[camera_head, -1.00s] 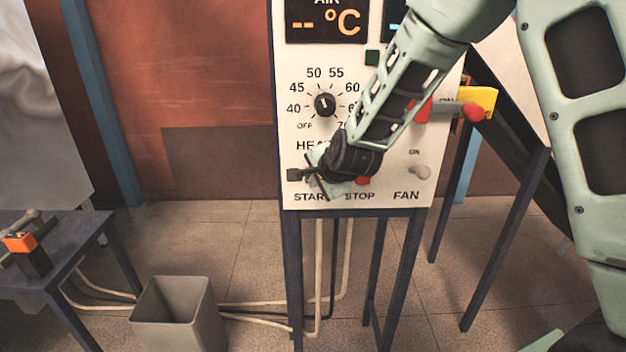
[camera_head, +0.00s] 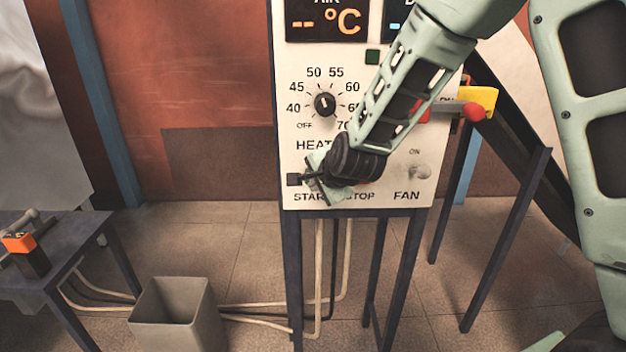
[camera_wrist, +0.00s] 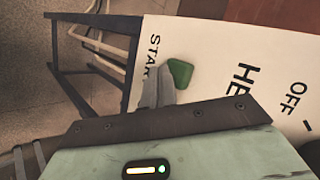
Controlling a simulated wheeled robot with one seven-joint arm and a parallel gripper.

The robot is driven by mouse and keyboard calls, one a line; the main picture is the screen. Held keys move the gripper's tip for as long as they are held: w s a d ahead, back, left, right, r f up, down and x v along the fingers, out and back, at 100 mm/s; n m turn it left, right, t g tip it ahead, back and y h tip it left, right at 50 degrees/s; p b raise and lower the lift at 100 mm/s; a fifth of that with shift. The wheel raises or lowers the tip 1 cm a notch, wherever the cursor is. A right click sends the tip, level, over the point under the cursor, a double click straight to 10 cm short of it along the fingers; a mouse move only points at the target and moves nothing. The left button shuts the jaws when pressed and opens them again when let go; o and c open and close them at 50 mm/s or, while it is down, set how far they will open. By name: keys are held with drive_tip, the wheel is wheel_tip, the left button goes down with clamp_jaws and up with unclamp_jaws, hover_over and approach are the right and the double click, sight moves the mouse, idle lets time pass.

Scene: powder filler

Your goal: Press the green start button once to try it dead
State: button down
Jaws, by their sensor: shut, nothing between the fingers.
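The green start button (camera_wrist: 180,72) shows in the wrist view on the white panel, next to the START lettering. My gripper (camera_wrist: 158,78) is shut and empty. Its fingertips lie just left of the button in the wrist view and overlap its edge in the picture; I cannot tell whether they touch it. In the head view my gripper (camera_head: 294,179) is at the lower left of the control panel (camera_head: 300,140), above the START label. The red stop button (camera_head: 362,182) is mostly hidden behind my wrist.
Above are the heater dial (camera_head: 325,104) and a display (camera_head: 327,22) reading dashes. To the right are the fan switch (camera_head: 420,172) and a red-knobbed lever (camera_head: 474,112) by a yellow box. A grey bin (camera_head: 178,315) and a low table (camera_head: 60,240) stand left.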

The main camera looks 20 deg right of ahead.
drive_tip(key=shift+s, duration=0.1)
drive_tip(key=shift+s+a+b, duration=0.1)
drive_tip(key=shift+s+a, duration=0.15)
drive_tip(key=shift+s, duration=0.5)
drive_tip(key=shift+s+a+b, duration=0.15)
drive_tip(key=shift+s+a, duration=0.15)
drive_tip(key=shift+s, duration=0.5)
drive_tip(key=shift+s+a+b, duration=0.1)
drive_tip(key=shift+s+a, duration=0.15)
drive_tip(key=shift+s, duration=0.5)
drive_tip(key=s+a+f+n+g+y+b, duration=0.1)
drive_tip(key=s+a+n+g, duration=0.2)
drive_tip(key=s+a+n, duration=0.4)
drive_tip(key=s+a+f+n+g+y+b, duration=0.1)
drive_tip(key=s+a+n+g+y+b, duration=0.15)
drive_tip(key=s+n, duration=0.45)
drive_tip(key=s+d+n+g+h, duration=0.3)
drive_tip(key=s+n, duration=0.5)
drive_tip(key=s, duration=0.9)
drive_tip(key=shift+s+d+f+g+h+b, duration=0.15)
drive_tip(key=shift+s+f+g+h+b, duration=0.15)
drive_tip(key=shift+g, duration=0.35)
